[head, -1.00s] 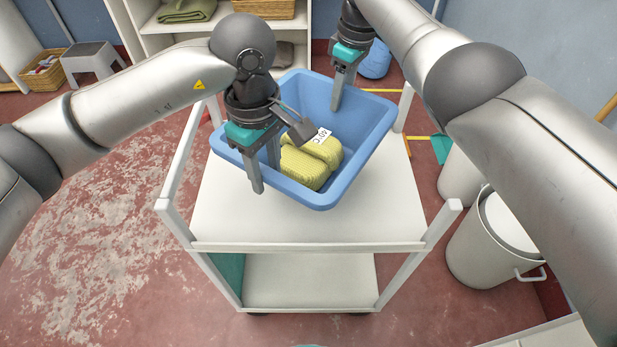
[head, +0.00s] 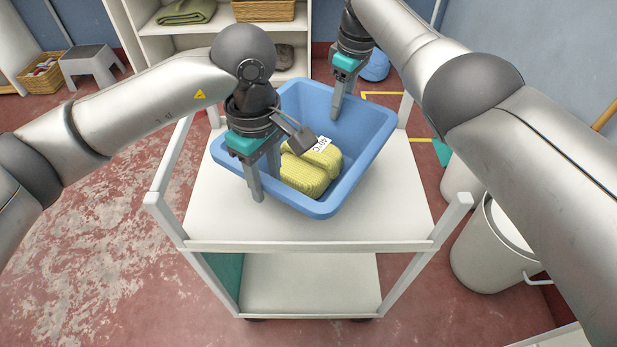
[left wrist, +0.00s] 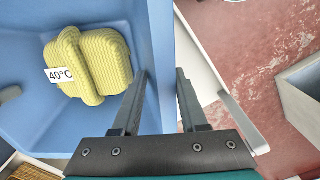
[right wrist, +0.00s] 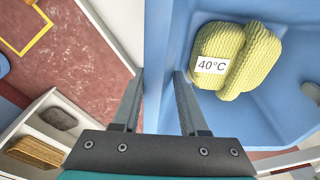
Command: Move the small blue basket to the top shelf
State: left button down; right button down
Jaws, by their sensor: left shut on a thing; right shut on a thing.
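The small blue basket (head: 318,205) is over the white cart's upper shelf (head: 215,215), slightly tilted in the head view. Whether its bottom touches the shelf is hidden. A yellow knitted bundle (head: 308,172) with a "40°C" tag lies inside. My left gripper (head: 263,178) is shut on the basket's left rim, which also shows between its fingers in the left wrist view (left wrist: 160,60). My right gripper (head: 338,108) is shut on the far right rim; the right wrist view shows the basket wall (right wrist: 158,50) between the fingers.
A white shelf unit (head: 222,25) with a folded green cloth (head: 187,11) and a wicker basket (head: 263,10) stands behind. A white bin (head: 485,255) stands right of the cart. A grey stool (head: 88,58) is far left.

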pick_arm(q)
jog(key=shift+s+a+f+b, duration=0.15)
jog(key=shift+f+b, duration=0.2)
jog(key=shift+f, duration=0.25)
pick_arm(e)
jog(key=shift+w+d+f, duration=0.15)
jog(key=shift+f, duration=0.3)
pick_arm(q)
jog(key=c, duration=0.8)
grip_release()
jog(key=shift+r, duration=0.1)
pick_arm(e)
jog(key=c, duration=0.8)
grip_release()
jog(key=shift+r, duration=0.1)
pick_arm(q)
jog(key=o, duration=0.4)
jog(key=shift+r, duration=0.1)
jog(key=shift+c, duration=0.2)
pick_arm(e)
jog(key=o, duration=0.4)
jog(key=shift+c, duration=0.2)
pick_arm(q)
notch_tip(320, 180, up, 12)
jog(key=shift+f, duration=0.1)
pick_arm(e)
jog(key=r, duration=0.8)
jog(key=s+d+r, duration=0.1)
jog(key=r, duration=0.3)
